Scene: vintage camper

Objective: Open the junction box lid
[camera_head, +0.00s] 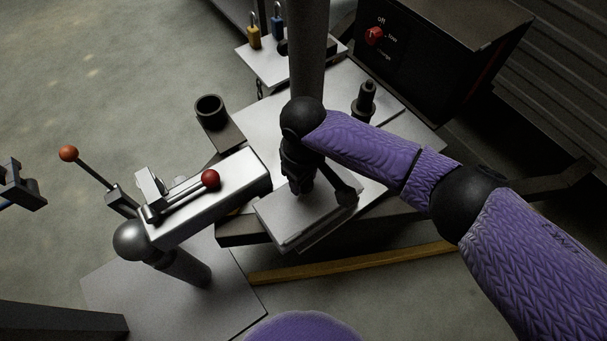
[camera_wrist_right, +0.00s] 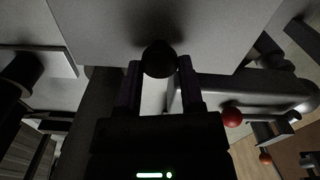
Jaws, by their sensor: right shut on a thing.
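The junction box is probably the low grey box (camera_head: 285,228) with a flat top in the middle of the head view. My right gripper (camera_head: 300,183) is over this top, pointing down. In the right wrist view the fingers (camera_wrist_right: 159,72) are shut on a round black knob (camera_wrist_right: 159,57), one on each side. A plain grey surface lies behind the knob. The gripper hides the knob's base in the head view. A dark piece that looks like my left gripper (camera_head: 22,186) is at the left edge, away from the box; its jaws are unclear.
A silver box with a red-ball lever (camera_head: 210,179) stands close to the left of the gripper. An orange-ball lever (camera_head: 69,153) is further left. A grey post (camera_head: 309,50) rises behind. A black cup (camera_head: 210,108) and a dark cabinet (camera_head: 430,50) stand at the back.

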